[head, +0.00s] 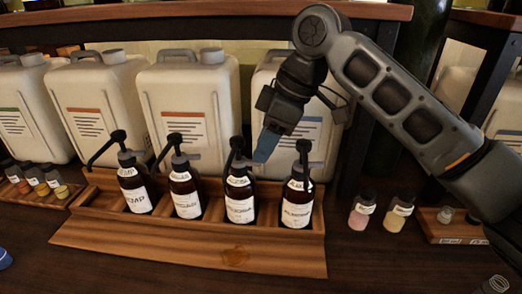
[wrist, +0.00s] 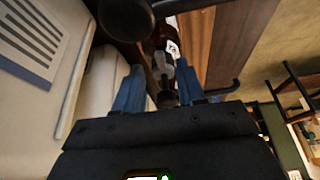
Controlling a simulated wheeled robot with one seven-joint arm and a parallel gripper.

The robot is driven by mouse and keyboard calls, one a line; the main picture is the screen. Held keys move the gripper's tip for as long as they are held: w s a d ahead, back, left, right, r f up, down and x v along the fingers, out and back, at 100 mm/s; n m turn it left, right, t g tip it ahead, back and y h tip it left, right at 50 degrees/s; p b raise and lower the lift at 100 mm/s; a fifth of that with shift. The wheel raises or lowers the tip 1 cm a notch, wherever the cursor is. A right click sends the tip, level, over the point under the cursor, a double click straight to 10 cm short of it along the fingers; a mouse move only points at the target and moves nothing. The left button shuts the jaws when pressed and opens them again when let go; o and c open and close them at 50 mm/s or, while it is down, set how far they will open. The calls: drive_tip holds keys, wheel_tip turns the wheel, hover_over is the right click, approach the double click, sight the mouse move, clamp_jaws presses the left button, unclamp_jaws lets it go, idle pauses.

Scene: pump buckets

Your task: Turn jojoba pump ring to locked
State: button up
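Several dark brown pump bottles with white labels stand in a row in a wooden rack (head: 200,245) in the head view. Their labels are too small to read surely, so I cannot tell for certain which is jojoba; the third from the left (head: 240,208) may be. Its black pump (head: 237,158) stands just left of my gripper (head: 266,146), whose blue fingertip points down behind the pump heads. In the wrist view my gripper (wrist: 160,88) has its two blue fingers apart. A dark pump part (wrist: 166,97) shows between or beyond them; contact is unclear. The ring's state cannot be made out.
Large white canisters (head: 190,110) stand close behind the rack. A fourth pump bottle (head: 297,207) is right of the third. Small jars (head: 397,214) stand right of the rack and others (head: 52,180) at left. A wooden shelf (head: 200,20) runs overhead.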

sight(252, 163)
drive_tip(key=shift+x, duration=1.3)
drive_tip(key=shift+c, duration=0.4)
clamp_jaws()
